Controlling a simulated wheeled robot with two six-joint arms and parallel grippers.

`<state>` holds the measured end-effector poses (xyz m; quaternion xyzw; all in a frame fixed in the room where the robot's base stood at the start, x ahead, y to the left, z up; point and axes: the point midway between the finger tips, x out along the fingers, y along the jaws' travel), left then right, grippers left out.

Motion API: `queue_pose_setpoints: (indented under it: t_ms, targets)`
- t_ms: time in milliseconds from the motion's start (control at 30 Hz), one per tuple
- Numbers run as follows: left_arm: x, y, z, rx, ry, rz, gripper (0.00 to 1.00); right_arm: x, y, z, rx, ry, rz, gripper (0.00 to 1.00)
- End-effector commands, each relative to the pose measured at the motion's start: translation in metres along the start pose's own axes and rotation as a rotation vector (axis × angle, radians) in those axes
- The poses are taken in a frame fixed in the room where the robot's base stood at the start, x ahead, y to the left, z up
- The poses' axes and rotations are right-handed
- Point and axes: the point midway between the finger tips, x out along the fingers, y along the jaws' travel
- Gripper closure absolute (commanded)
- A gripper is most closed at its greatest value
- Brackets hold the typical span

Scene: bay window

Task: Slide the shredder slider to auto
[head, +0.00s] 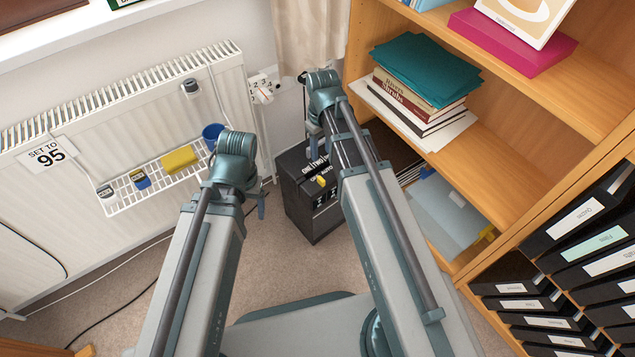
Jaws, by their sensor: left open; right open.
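The shredder (306,222) is a dark box on the carpet between the radiator and the bookcase. Its top carries white lettering, including ONE, TWO and what reads as OFF and AUTO. A small yellow slider (320,180) sits on the top near the OFF lettering. My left gripper (262,206) is open, just left of the shredder and apart from the slider. My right gripper (304,92) is open, beyond the shredder in the picture; its fingers are small and partly hidden. My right arm hides the right part of the shredder.
A white radiator (110,110) with a wire shelf (150,193) is at left; the shelf holds a yellow sponge (179,159) and a blue cup (213,131). A wooden bookcase (480,165) with books and binders stands at right. Carpet (270,255) in front of the shredder is clear.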

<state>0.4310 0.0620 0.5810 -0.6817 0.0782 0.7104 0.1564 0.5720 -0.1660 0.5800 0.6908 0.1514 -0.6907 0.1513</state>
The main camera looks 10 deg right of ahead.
Motion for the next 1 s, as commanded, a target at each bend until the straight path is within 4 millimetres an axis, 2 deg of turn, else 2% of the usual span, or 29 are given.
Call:
queue_pose_setpoints:
  t_ms: [167, 367, 1000]
  targets:
    - [0.004, 0.000, 0.000, 0.000, 0.000, -0.001, 0.22, 0.004, 0.000, 0.000, 0.000, 0.000, 0.000, 0.53]
    - [0.020, 0.002, -0.001, 0.001, 0.000, -0.003, 0.22, 0.021, 0.000, 0.000, 0.001, 0.000, 0.000, 0.53]
    - [0.107, 0.011, -0.007, 0.013, 0.005, 0.002, 0.22, 0.108, -0.001, 0.000, 0.001, 0.000, 0.000, 0.53]
